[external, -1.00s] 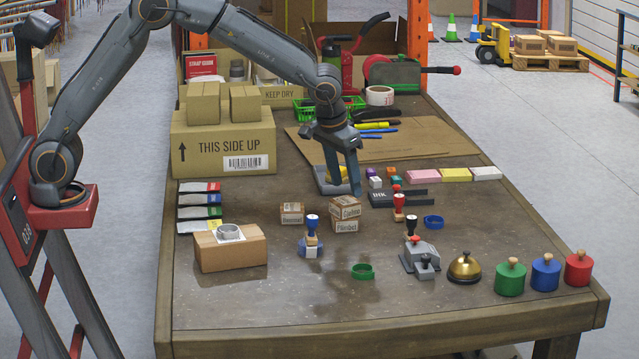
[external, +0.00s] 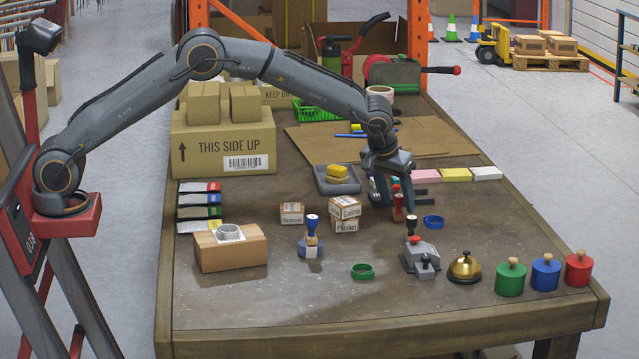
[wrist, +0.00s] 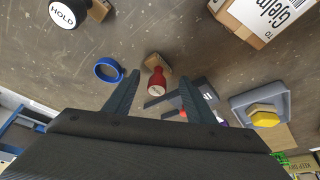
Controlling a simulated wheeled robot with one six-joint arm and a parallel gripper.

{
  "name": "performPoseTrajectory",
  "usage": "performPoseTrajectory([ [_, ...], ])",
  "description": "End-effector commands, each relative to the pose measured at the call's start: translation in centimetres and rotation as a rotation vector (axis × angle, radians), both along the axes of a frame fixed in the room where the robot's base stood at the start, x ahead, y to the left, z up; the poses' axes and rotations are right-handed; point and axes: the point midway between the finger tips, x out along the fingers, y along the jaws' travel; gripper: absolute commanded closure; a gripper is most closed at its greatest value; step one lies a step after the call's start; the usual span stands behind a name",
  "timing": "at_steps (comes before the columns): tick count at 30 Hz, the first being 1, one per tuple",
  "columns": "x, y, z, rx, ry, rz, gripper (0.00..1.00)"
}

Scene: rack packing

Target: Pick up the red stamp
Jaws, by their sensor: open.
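The red stamp (external: 398,203) stands upright on the table, towards its right side, partly hidden by my gripper in the external view. In the wrist view the red stamp (wrist: 157,82) shows its red handle and a wooden base, between and just beyond my fingertips. My gripper (external: 395,206) is open, pointing down, with its fingers around or close beside the stamp; I cannot tell the exact depth. In the wrist view my gripper's two fingers (wrist: 160,85) are spread with nothing held between them.
A blue ring (external: 433,222) lies just right of the stamp. Small cartons (external: 345,215) stand to the left. The front middle is mostly clear.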

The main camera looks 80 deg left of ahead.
Motion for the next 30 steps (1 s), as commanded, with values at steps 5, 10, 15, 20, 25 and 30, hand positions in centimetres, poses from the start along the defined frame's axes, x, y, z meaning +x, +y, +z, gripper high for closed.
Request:
performPoseTrajectory([
  [5, 0.39, 0.31, -1.15, 0.000, -0.001, 0.000, 0.50],
  [10, 0.40, 0.31, -1.19, 0.000, -0.001, 0.000, 0.50],
  [15, 0.39, 0.30, -1.18, 0.000, -0.001, -0.001, 0.72],
  [20, 0.39, 0.28, -1.18, 0.000, -0.001, -0.001, 0.99],
  [25, 0.38, 0.29, -1.18, 0.000, -0.001, -0.001, 1.00],
  [30, 0.42, 0.28, -0.70, 0.000, -0.003, -0.001, 1.00],
])
